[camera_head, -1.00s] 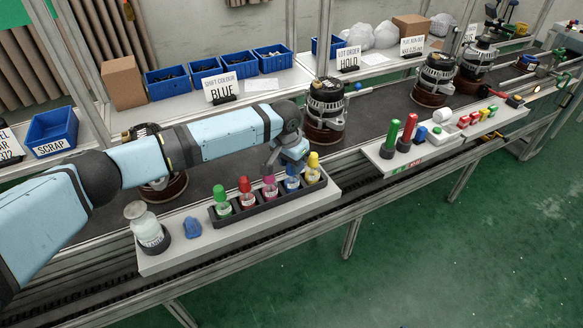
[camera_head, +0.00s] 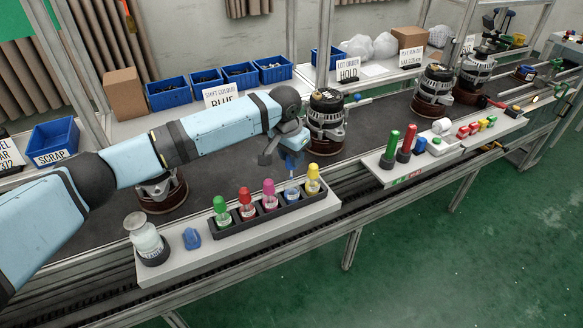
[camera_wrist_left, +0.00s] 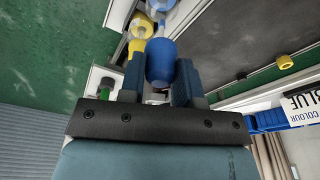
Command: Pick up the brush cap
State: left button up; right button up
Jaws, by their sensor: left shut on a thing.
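My left gripper (camera_head: 291,150) is shut on the blue brush cap (camera_wrist_left: 160,62), which sits between the two fingers in the left wrist view. In the head view the gripper is above the black rack (camera_head: 238,228), over the blue bottle (camera_head: 291,194). That bottle stands in the rack with no cap on it. Bottles with green (camera_head: 221,204), red (camera_head: 245,195), pink (camera_head: 269,187) and yellow (camera_head: 313,172) caps stand in the same rack. My right gripper is not in view.
A glass jar (camera_head: 146,238) and a blue lump (camera_head: 192,238) are at the tray's left end. An alternator (camera_head: 327,115) stands on the line behind the gripper.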

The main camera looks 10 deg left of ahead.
pick_arm(q)
notch_tip(320, 180, up, 14)
jog(key=shift+f, duration=0.2)
jog(key=o, duration=0.4)
jog(key=shift+c, duration=1.5)
jog(key=shift+p, duration=0.9)
